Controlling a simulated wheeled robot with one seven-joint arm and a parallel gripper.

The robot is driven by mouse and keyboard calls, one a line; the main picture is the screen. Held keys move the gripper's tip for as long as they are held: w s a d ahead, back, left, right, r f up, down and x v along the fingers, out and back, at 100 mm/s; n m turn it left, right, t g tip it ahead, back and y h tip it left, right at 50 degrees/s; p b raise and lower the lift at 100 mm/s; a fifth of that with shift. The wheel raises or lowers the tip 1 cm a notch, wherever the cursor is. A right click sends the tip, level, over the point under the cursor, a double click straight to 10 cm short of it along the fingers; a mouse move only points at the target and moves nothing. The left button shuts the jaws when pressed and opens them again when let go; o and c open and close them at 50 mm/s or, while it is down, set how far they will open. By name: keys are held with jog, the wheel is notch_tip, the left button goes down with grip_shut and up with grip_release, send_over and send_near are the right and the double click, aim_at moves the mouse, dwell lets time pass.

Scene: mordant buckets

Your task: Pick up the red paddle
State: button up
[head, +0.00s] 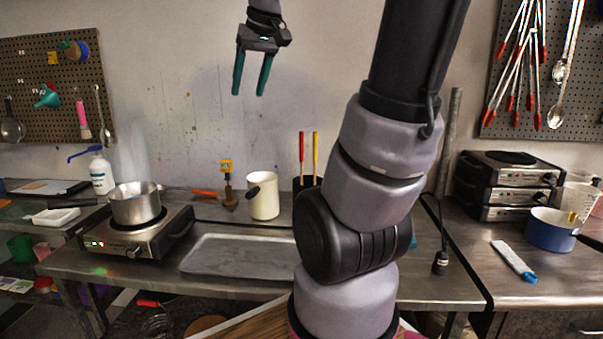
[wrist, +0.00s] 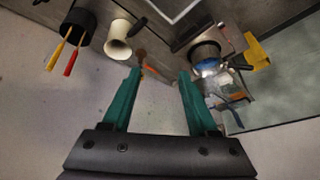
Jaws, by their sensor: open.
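The red paddle (head: 302,150) shows as a thin red handle standing upright in a dark holder (head: 297,184), its lower end hidden inside. A yellow handle (head: 316,152) stands close to its right. My gripper (head: 250,93) is open and empty, fingers pointing down, high above the bench and to the left of the paddle. In the wrist view the red paddle (wrist: 72,62) and the yellow handle (wrist: 57,53) are at the upper left, well outside the green fingers of my gripper (wrist: 158,71).
A cream jug (head: 264,196) stands left of the holder, with a brown tool (head: 229,199) beyond it. A metal tray (head: 235,256) lies in front. A pot (head: 135,205) sits on a hot plate (head: 150,240) at left. The air around my gripper is clear.

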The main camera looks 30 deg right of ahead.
jog(key=w+d+f+n+g+h, duration=0.1)
jog(key=w+d+f+n+g, duration=0.15)
jog(key=w+d, duration=0.65)
jog(key=w+d+f+n+g, duration=0.15)
jog(key=w+d+n, duration=0.25)
jog(key=w+d, duration=0.55)
jog(key=w+d+f+n, duration=0.1)
jog(key=d+f, duration=0.2)
jog(key=w+d+f+n+g, duration=0.1)
jog(key=w+d+f, duration=0.1)
jog(key=d+f, duration=0.1)
jog(key=w+d+f+n, duration=0.2)
jog(key=d+f, duration=0.1)
jog(key=d, duration=0.1)
jog(key=shift+w+d, duration=0.1)
jog(key=shift+d, duration=0.25)
jog(key=f, duration=0.5)
jog(key=shift+d+f, duration=0.2)
jog(key=shift+f, duration=0.1)
send_over(302, 161)
jog(key=shift+w+d+f, duration=0.1)
jog(key=shift+w+f, duration=0.05)
jog(key=shift+f, duration=0.8)
jog(key=shift+w+d+f, duration=0.1)
jog(key=shift+w+f, duration=0.05)
jog(key=shift+f, duration=0.8)
jog(key=shift+w+f, duration=0.15)
jog(key=shift+f, duration=0.8)
grip_shut()
